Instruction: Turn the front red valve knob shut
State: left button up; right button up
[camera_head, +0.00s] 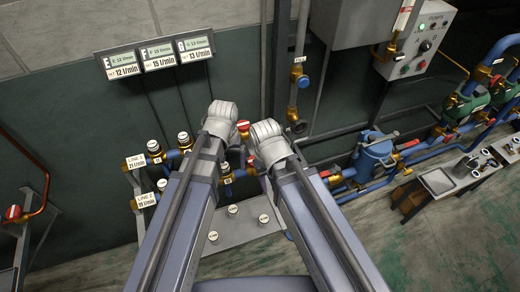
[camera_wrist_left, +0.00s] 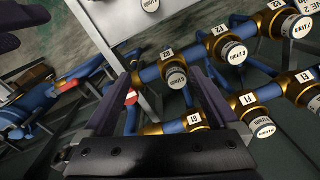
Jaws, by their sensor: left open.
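In the head view, two red valve knobs lie between my wrists: a rear one (camera_head: 243,124) and a front one (camera_head: 250,161), partly covered by my right wrist. My left gripper (camera_head: 223,112) is over the piping, its fingers hidden behind its own wrist. In the left wrist view, my left gripper (camera_wrist_left: 160,76) is open, with nothing held between its fingers. A red knob (camera_wrist_left: 131,97) shows just inside its left finger; I cannot tell which knob it is or whether they touch. My right wrist is beside the knobs, with its fingers hidden.
Brass fittings with white caps, including one labelled G2 (camera_wrist_left: 173,75), crowd the left gripper. A grey plate (camera_head: 235,229) with several caps lies below. A blue canister (camera_head: 375,155) stands to the right, and a control box (camera_head: 418,42) hangs at the upper right.

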pick_arm(q)
jog(key=shift+n, duration=0.8)
jog(key=w+d, duration=0.5)
jog(key=w+d+f+b, duration=0.1)
jog(key=w+d, duration=0.1)
jog(key=shift+w+d, duration=0.55)
jog(key=shift+d, duration=0.15)
jog(key=shift+f, duration=0.25)
notch_tip(320, 180, down, 8)
jog(key=b, duration=0.7)
jog(key=shift+r+b, duration=0.25)
jog(key=shift+b, duration=0.15)
jog(key=shift+c, duration=0.4)
jog(key=c, duration=1.3)
